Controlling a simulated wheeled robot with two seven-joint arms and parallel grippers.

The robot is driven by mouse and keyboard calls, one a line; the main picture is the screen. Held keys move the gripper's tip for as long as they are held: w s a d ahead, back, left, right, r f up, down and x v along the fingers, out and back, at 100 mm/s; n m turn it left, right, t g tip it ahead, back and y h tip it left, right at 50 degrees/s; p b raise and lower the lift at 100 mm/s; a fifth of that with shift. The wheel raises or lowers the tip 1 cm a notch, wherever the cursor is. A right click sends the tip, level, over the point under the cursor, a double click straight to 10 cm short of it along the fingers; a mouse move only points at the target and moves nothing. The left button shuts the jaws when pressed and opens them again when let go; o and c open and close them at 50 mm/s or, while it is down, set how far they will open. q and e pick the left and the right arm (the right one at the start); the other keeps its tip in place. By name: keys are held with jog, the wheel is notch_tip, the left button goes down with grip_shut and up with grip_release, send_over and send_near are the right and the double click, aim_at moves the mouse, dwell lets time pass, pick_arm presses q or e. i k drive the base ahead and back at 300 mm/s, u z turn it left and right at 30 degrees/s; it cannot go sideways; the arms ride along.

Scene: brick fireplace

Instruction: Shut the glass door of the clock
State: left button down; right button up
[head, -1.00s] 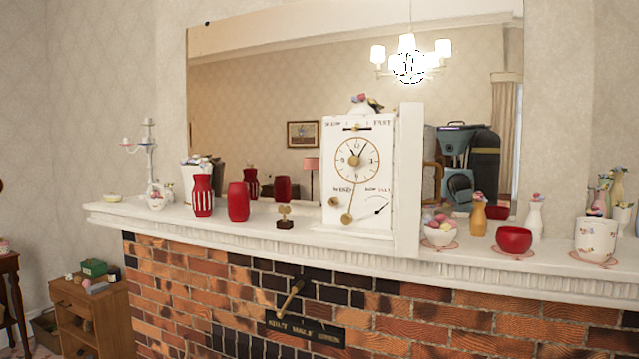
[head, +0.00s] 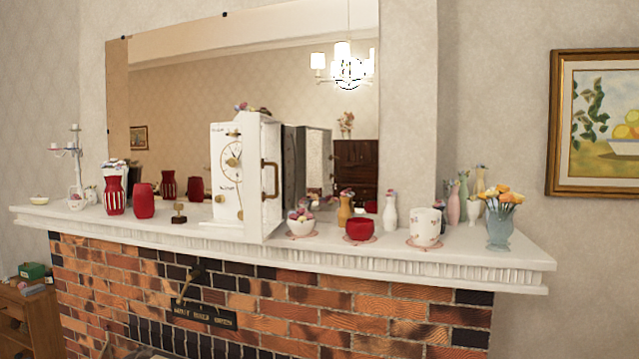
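The white clock (head: 227,180) stands on the mantel shelf, left of centre in the head view. Its face has a dial and brass fittings. Its door (head: 254,185) stands open, swung out toward the front from the clock's right side. I see the door's outer side at a steep angle, with a brass handle (head: 269,180) on it. The door hides the right part of the clock face. I cannot make out the glass pane clearly. Neither of my grippers is in view.
The white mantel shelf (head: 480,262) runs above the brick fireplace. A bowl of coloured balls (head: 300,226), a red bowl (head: 360,230) and a white pot (head: 425,228) stand right of the door. Red vases (head: 144,201) stand left of the clock. A mirror (head: 165,85) hangs behind.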

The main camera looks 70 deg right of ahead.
aim_at(254, 233)
jog(key=k, duration=0.2)
jog(key=z, duration=1.9)
jog(key=i, duration=0.45)
